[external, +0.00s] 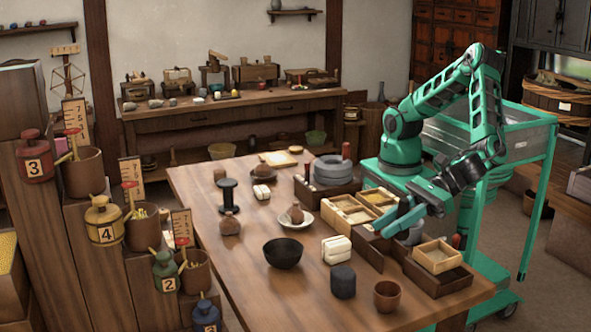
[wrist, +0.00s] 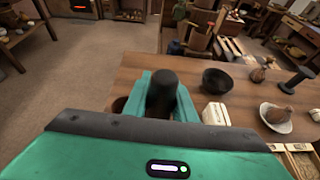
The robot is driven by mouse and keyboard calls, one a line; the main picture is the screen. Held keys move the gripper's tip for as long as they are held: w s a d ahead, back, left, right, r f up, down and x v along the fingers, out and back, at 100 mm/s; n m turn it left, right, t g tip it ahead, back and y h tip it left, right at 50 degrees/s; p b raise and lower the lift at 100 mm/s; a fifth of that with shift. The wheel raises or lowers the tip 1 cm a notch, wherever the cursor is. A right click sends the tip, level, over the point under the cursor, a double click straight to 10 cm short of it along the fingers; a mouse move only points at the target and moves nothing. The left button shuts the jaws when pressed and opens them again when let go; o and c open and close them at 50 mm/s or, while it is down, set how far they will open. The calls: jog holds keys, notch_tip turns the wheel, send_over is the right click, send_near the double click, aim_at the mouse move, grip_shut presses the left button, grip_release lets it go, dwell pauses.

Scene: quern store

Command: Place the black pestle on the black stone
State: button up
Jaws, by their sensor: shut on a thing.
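My gripper (external: 402,217) is over the wooden boxes at the table's right side in the external view. In the wrist view its teal fingers (wrist: 162,100) are closed around a dark, rounded cylinder, which I take as the black pestle (wrist: 160,97). In the external view the pestle is mostly hidden by the fingers and hard to make out. The black stone (external: 343,281), a squat dark block, stands on the table near its front edge, apart from my gripper. In the wrist view I cannot clearly separate the stone from the pestle in front.
A black bowl (external: 283,253), a white block stack (external: 337,250) and a brown cup (external: 387,296) stand around the stone. A black spool (external: 229,195) and a plate (external: 296,219) are farther back. Open wooden boxes (external: 438,258) line the right side.

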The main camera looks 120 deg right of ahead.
jog(key=w+a+r, duration=0.2)
jog(key=w+r, duration=0.1)
jog(key=w+d+f, duration=0.5)
jog(key=w+f, duration=0.5)
jog(key=shift+w+d+f+h, duration=0.15)
jog(key=shift+w+f+h, duration=0.1)
jog(key=shift+w+h, duration=0.1)
jog(key=o, duration=1.1)
jog(key=shift+s, duration=0.1)
jog(key=v, duration=1.2)
jog(key=shift+d, duration=0.1)
